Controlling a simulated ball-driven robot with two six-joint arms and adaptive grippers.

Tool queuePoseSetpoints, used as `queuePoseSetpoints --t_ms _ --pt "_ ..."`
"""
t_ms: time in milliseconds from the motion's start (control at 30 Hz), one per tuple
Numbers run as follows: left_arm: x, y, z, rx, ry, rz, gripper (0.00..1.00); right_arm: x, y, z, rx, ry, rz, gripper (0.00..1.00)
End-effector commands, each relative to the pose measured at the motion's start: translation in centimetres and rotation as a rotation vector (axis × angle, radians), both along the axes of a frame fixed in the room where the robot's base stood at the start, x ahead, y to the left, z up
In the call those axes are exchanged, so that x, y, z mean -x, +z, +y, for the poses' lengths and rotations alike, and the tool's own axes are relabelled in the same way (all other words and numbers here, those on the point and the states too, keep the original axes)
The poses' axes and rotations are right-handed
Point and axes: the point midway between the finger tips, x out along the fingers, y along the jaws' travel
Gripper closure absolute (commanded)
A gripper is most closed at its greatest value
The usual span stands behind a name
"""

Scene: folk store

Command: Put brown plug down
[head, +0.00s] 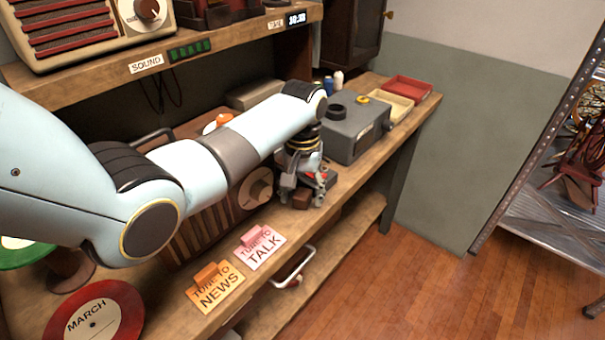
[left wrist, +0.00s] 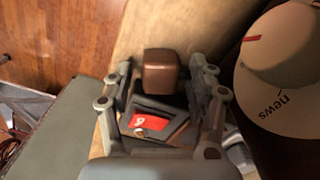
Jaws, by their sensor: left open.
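The brown plug (head: 301,199) is a small block-like piece near the bench's front edge, just right of the radio. In the left wrist view the brown plug (left wrist: 160,72) lies between the two spread fingers, with gaps on both sides. My left gripper (head: 302,190) points down over it and is open; its fingers also show in the left wrist view (left wrist: 162,82). A dark piece with a red label (left wrist: 150,122) sits close to the plug, between the fingers. Whether the plug touches it I cannot tell. My right gripper is not in view.
A wooden radio (head: 205,222) with a round dial (left wrist: 285,70) stands close to the gripper. A grey box (head: 350,130) and a red tray (head: 408,86) are farther back. Orange (head: 215,287) and pink cards (head: 260,247) lie in front. A shelf (head: 90,84) overhangs the bench.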

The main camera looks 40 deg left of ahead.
Motion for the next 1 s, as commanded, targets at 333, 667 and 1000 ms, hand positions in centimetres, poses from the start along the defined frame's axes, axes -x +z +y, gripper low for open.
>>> queuePoseSetpoints --t_ms 333,667,1000 --pt "-0.1 7.6 0.0 -0.001 0.0 -0.005 0.43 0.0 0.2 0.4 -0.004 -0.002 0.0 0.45" --pt "-0.1 12.1 0.0 0.0 0.0 -0.001 0.43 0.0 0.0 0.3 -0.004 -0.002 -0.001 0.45" --pt "0.0 12.4 0.0 0.0 0.0 0.0 0.43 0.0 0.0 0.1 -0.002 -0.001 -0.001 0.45"
